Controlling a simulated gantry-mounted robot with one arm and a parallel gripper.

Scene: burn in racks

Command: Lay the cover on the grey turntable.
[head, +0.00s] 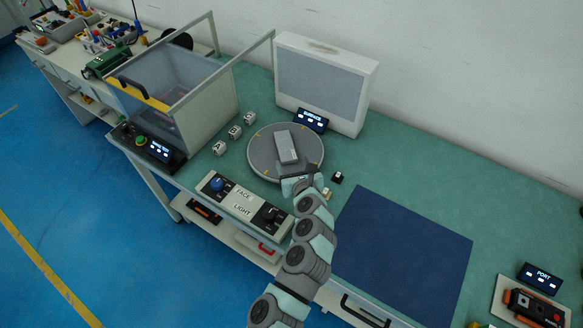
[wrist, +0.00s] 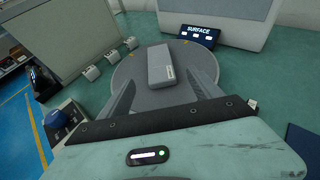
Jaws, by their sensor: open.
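The grey turntable (head: 260,164) is a round disc with small yellow marks near its rim; it also shows in the wrist view (wrist: 128,72). A light grey oblong piece, likely the cover (head: 286,147), lies on the disc near its middle. In the wrist view the piece (wrist: 160,65) shows a small printed label at its right edge. My gripper (head: 299,178) is at the near edge of the turntable. In the wrist view its two fingers (wrist: 164,80) are spread apart, with the near end of the piece between them; no contact shows.
A SURFACE display (head: 311,120) and a white panel box (head: 322,85) stand behind the turntable. Several small white blocks (head: 234,132) sit to its left, beside a clear-walled bin (head: 185,90). A FACE/LIGHT control box (head: 243,203) is in front. A blue mat (head: 405,250) lies right, clear.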

